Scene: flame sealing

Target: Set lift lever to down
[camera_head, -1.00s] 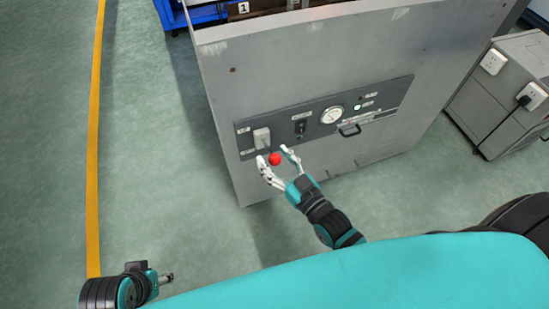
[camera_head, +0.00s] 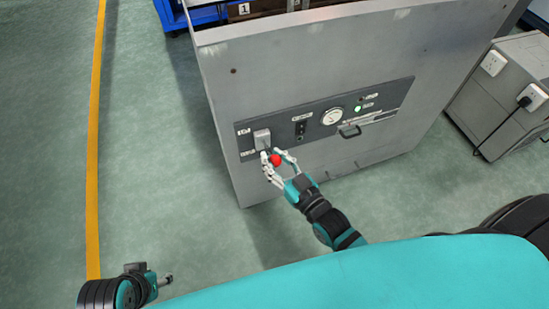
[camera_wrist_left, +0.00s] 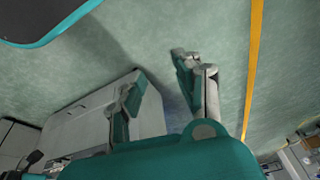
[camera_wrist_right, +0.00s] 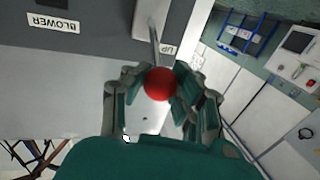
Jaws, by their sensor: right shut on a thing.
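The lift lever is a thin metal rod (camera_wrist_right: 154,38) ending in a red ball knob (camera_head: 276,160), which also shows in the right wrist view (camera_wrist_right: 160,83). It comes out of a light grey plate (camera_head: 262,138) at the left end of the dark control panel. My right gripper (camera_head: 275,161) is shut around the red knob, its fingers on both sides of the ball. An upside-down label reading UP (camera_wrist_right: 168,49) is beside the rod. My left gripper (camera_head: 167,279) is low at the left, far from the panel; the left wrist view shows its fingers (camera_wrist_left: 165,95) apart and empty.
The dark panel (camera_head: 352,112) also holds a round gauge (camera_head: 332,116), a black switch (camera_head: 300,128), a lit green lamp (camera_head: 358,108) and a handle (camera_head: 350,131). A grey cabinet with sockets (camera_head: 490,95) stands at the right. Floor left of the machine is clear.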

